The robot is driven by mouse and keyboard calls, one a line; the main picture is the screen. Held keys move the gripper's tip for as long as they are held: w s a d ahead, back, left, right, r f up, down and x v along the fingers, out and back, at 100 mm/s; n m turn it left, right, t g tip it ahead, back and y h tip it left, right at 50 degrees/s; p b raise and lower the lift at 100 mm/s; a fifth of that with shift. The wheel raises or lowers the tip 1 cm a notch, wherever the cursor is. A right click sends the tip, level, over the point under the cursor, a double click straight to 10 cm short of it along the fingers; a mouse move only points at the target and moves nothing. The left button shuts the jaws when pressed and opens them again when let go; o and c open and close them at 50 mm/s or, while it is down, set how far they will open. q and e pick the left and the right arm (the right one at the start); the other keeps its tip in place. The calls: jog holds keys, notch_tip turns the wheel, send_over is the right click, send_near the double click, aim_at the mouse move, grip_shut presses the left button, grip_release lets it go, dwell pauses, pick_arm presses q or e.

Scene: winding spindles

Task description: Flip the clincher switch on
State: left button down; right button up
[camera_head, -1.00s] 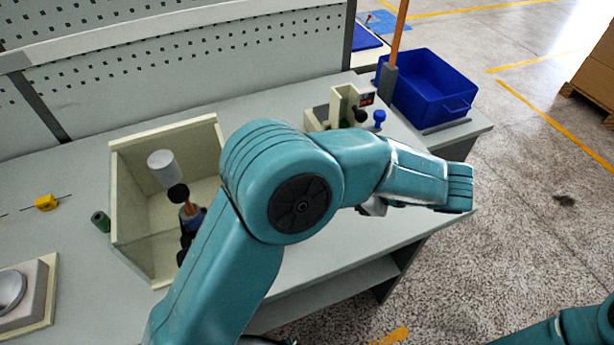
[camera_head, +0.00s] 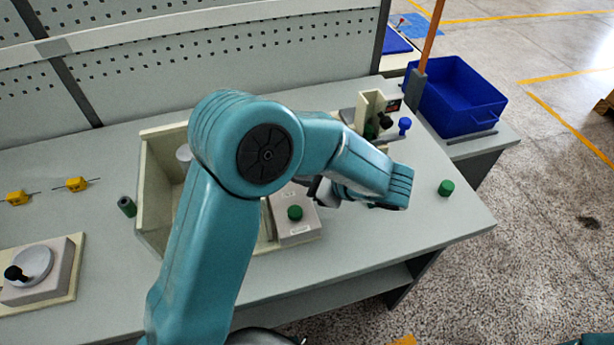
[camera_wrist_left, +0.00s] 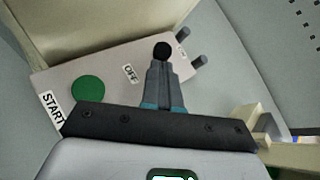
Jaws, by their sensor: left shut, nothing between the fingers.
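My left gripper (camera_wrist_left: 160,68) is shut and empty over the box. In the head view my left arm hides its fingertips. My right gripper is out of view.
A blue crate (camera_head: 455,98) is at the back right. A loose green cylinder (camera_head: 446,188) is on the table's right side. A base with a round dish (camera_head: 33,262) is at left.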

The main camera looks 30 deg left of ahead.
pick_arm(q)
jog(key=shift+r+p, duration=0.25)
jog(key=shift+p, duration=0.2)
jog(key=shift+w+a+r+m+g+h+p, duration=0.45)
jog(key=shift+h+p, duration=0.55)
jog(key=shift+p, duration=0.9)
jog(key=shift+w+a+r+m+g+h+p, duration=0.35)
jog(key=shift+a+g+h+p, duration=0.25)
jog(key=shift+p, duration=0.65)
jog(key=shift+w, duration=0.1)
jog(key=shift+w+a+f+p, duration=0.15)
jog(key=shift+w+a+p, duration=0.15)
jog(key=shift+a, duration=0.1)
